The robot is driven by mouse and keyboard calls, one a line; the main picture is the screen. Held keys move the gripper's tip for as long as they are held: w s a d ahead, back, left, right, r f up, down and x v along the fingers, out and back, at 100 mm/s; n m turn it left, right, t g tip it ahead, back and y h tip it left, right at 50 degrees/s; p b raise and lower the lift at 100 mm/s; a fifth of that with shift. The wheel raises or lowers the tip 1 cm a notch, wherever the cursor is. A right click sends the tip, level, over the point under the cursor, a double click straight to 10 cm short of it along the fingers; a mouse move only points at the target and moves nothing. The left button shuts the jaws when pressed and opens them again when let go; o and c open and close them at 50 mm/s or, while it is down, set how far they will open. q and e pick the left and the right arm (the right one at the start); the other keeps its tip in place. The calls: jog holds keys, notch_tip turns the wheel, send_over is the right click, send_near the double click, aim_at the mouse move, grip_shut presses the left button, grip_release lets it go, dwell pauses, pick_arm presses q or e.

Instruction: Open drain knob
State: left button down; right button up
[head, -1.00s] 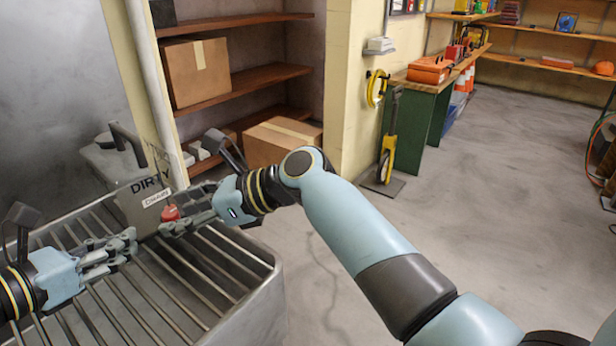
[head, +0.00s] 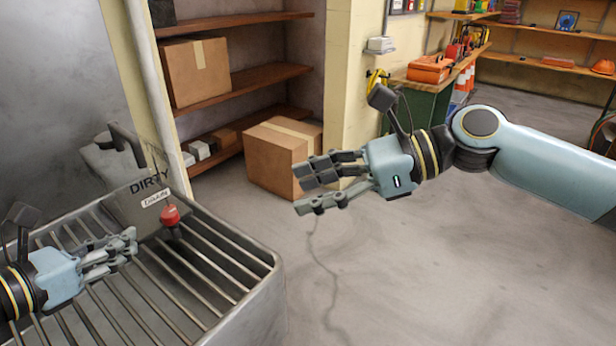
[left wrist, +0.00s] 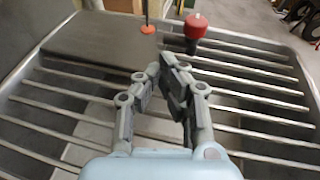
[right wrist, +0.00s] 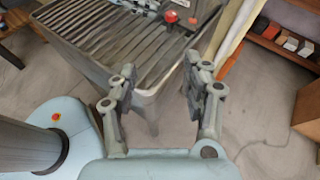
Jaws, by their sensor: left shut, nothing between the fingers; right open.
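The red drain knob (head: 170,215) stands on a dark stem at the edge of the slatted metal rack, just below the DRAIN label (head: 156,198). It also shows in the left wrist view (left wrist: 196,26) and, small, at the top of the right wrist view (right wrist: 171,17). My left gripper (head: 133,245) is shut and empty over the slats, a little left of the knob and apart from it. My right gripper (head: 310,190) is open and empty, out over the floor to the right of the rack, well away from the knob.
The slatted rack (head: 262,262) has a raised rim. A cardboard box (head: 270,165) sits on the floor behind my right gripper. Open floor lies to the right.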

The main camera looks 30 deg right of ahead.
jog(key=shift+g, duration=0.8)
jog(key=shift+s+d+r, duration=0.35)
jog(key=shift+s+r, duration=0.1)
jog(key=shift+s, duration=0.25)
jog(key=shift+s+d+r, duration=0.35)
jog(key=shift+s+r, duration=0.15)
jog(key=shift+s, duration=0.2)
jog(key=shift+s+d+r, duration=0.35)
jog(key=shift+s+r, duration=0.1)
jog(key=shift+s, duration=0.25)
pick_arm(q)
jog(key=c, duration=1.6)
grip_release()
jog(key=shift+o, duration=0.2)
jog(key=shift+a, duration=0.1)
jog(key=v, duration=1.2)
jog(key=shift+s, duration=0.1)
jog(key=shift+d, duration=0.2)
